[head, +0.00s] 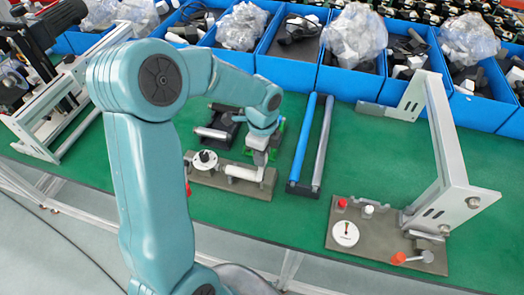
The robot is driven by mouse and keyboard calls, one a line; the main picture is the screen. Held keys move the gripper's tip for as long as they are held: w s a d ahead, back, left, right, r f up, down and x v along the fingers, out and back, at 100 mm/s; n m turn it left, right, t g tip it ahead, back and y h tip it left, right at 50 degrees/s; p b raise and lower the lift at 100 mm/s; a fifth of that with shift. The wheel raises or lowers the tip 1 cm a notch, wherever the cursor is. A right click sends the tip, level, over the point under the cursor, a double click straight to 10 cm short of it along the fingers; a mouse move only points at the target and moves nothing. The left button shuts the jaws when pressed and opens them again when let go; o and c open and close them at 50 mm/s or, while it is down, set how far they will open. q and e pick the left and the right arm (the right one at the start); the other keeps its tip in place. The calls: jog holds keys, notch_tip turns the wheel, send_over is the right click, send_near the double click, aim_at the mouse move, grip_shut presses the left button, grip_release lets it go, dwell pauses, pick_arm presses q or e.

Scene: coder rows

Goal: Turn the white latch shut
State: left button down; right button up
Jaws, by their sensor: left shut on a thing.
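The white latch (243,173) is a short white bar lying near the right end of a grey-brown board (228,187) on the green bench. My left gripper (259,168) reaches down over the right end of the latch and is shut on it. The fingertips are small and partly hidden, so the exact grip is hard to see. A white round dial with a black centre (205,160) sits at the left of the same board. My right gripper is not in view.
A blue and a grey roller (308,145) lie right of the board. Blue bins (350,84) line the back. A metal frame (45,120) stands left.

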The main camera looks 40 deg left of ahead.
pick_arm(q)
jog(key=shift+m, duration=0.6)
jog(key=c, duration=0.9)
grip_release()
jog(key=shift+d, duration=0.1)
jog(key=shift+o, duration=0.2)
jog(key=shift+r, duration=0.15)
